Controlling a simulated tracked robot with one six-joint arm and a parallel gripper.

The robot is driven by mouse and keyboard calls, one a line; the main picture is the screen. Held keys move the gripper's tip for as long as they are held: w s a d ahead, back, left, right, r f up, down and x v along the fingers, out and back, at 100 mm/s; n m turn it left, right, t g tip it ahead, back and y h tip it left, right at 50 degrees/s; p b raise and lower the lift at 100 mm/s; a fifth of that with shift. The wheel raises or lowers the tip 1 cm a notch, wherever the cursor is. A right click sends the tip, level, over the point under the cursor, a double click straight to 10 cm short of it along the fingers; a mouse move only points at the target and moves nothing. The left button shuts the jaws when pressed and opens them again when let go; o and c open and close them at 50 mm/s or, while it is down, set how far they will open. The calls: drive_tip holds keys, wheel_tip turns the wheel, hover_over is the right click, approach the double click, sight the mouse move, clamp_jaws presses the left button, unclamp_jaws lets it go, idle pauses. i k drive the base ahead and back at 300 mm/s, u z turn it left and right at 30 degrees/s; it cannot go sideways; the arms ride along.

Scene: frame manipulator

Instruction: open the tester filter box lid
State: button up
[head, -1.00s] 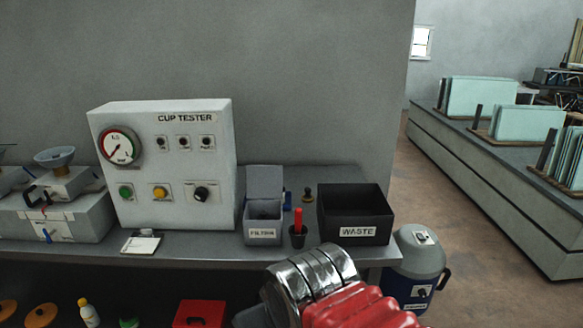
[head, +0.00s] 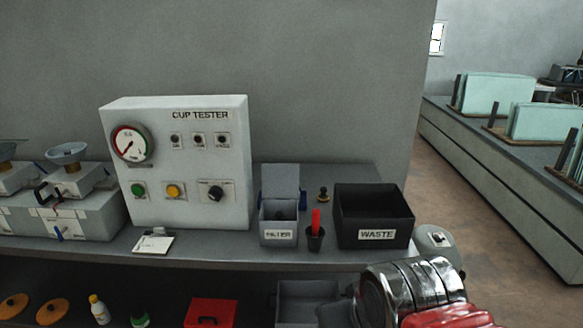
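The grey filter box (head: 279,238), with a "FILTER" label on its front, stands on the bench right of the cup tester (head: 178,165). Its lid (head: 281,180) stands upright at the back of the box, raised open. The top of the box is uncovered and something dark shows inside. My arm, metal and red, shows at the lower right, in front of the bench and right of the box. My gripper's fingertips do not show.
A black waste bin (head: 376,235) stands right of the box. Between them are a dark cup with a red object (head: 316,222) and a small dark knob-like item (head: 323,193). A white pad (head: 154,243) lies left. A red case (head: 210,313) and grey bin (head: 305,290) are below.

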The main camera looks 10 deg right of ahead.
sight(282, 181)
drive_tip(key=i, duration=1.5)
